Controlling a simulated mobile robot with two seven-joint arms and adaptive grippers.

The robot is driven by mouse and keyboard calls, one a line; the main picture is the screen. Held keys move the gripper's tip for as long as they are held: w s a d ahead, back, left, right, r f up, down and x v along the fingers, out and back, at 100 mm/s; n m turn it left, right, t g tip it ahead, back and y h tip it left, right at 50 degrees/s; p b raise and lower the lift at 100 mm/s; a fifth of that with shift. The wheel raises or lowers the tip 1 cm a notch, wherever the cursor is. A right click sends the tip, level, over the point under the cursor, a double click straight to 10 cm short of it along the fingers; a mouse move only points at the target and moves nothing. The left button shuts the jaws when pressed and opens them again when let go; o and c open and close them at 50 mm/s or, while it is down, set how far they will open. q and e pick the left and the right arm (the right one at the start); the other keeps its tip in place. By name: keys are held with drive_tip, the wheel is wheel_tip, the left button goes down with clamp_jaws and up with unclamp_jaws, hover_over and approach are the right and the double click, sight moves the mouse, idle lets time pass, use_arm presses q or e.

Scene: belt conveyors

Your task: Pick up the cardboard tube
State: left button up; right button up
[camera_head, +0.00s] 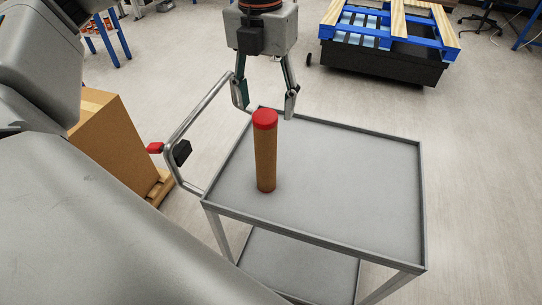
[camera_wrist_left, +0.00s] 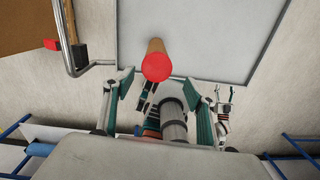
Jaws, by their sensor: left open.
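The cardboard tube (camera_head: 265,155) stands upright on the grey cart (camera_head: 350,165), near its left side. It is brown with a red cap on top. My left gripper (camera_head: 267,108) is open, with its fingers pointing down over the cart's far edge, just behind and above the tube in the head view. In the left wrist view the tube (camera_wrist_left: 156,62) shows its red cap towards me, beyond and between the open fingers (camera_wrist_left: 165,82). I cannot see contact between fingers and tube. My right gripper is not clearly in the head view.
The cart has a raised rim and a metal handle (camera_head: 205,115) on its left. A large cardboard box (camera_head: 115,140) on a pallet stands left of it. A dark bin with blue and wooden pallets (camera_head: 385,40) stands at the back right. The rest of the cart top is bare.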

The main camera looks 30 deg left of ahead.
sight(264, 115)
use_arm(q)
drive_tip(key=f, duration=0.2)
drive_tip(key=a+b, duration=0.1)
drive_tip(key=shift+w+f, duration=0.35)
drive_tip(key=shift+f, duration=0.05)
wheel_tip(264, 115, down, 7)
drive_tip(key=shift+d+f, duration=0.15)
drive_tip(key=c, duration=1.6)
